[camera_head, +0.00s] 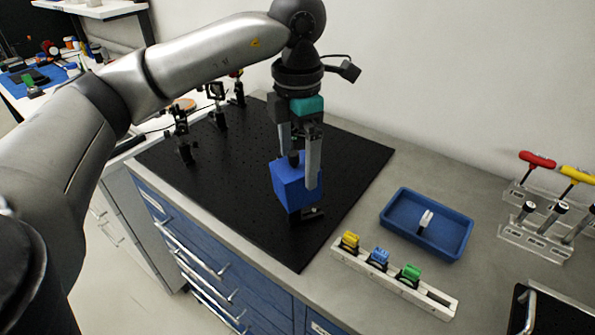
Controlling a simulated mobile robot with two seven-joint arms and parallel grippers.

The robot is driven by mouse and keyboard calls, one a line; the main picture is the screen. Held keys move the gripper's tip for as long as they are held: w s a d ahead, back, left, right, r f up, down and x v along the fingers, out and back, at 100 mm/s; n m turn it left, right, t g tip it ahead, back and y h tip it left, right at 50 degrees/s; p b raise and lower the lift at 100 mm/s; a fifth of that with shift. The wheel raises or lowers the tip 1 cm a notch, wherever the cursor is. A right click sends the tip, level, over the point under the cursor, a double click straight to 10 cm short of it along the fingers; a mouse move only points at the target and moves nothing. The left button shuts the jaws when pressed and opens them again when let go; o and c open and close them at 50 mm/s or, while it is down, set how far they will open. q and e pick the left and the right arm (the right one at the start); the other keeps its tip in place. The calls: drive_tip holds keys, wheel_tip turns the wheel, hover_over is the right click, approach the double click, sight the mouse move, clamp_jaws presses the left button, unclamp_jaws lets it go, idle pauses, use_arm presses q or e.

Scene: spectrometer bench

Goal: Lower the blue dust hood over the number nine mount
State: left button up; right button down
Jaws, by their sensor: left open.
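One finger overlaps the hood's right face in the picture. A small dark mount foot (313,214) shows at the hood's lower right edge. The rest of what stands under the hood is hidden, and no number is readable. I cannot tell whether the hood's lower rim touches the board. My right gripper is out of view.
Several black optic mounts (219,108) stand on the board's far left. To the right lie a blue tray (460,243) with a small white piece, a white holder (433,303) with coloured clips, and a clear tool rack (530,238). The board's front right is clear.

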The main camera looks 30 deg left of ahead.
use_arm(q)
wheel_tip(320, 180, up, 11)
drive_tip(key=shift+f+p, duration=0.1)
drive_tip(key=shift+p, duration=1.1)
